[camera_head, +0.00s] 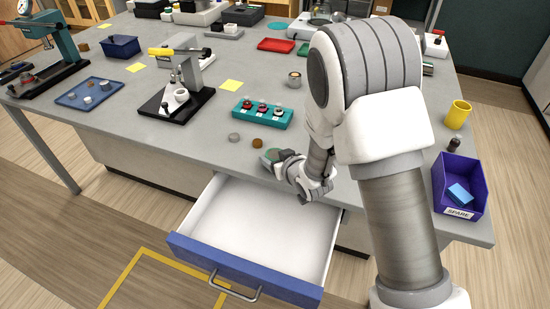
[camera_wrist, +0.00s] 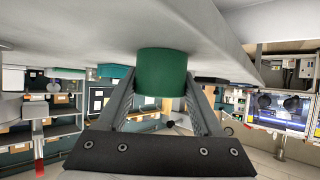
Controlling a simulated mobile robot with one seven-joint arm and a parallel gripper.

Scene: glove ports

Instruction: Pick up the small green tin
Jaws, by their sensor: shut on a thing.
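The small green tin (camera_wrist: 162,72) sits between the two fingers of my gripper (camera_wrist: 161,92) in the wrist view, with a finger against each side. My gripper is shut on it. In the head view, the tin (camera_head: 270,155) shows partly at the front edge of the grey workbench, just above the open drawer's back end. My gripper (camera_head: 280,158) reaches it from the right and hides part of it. I cannot tell whether the tin touches the bench top.
The open white drawer (camera_head: 250,225) with a blue front lies below my gripper. A teal tray (camera_head: 262,114) with several small parts stands behind. A grey and a brown disc (camera_head: 257,141) lie to the left. A purple SPARE bin (camera_head: 459,184) and yellow mug (camera_head: 457,114) stand right.

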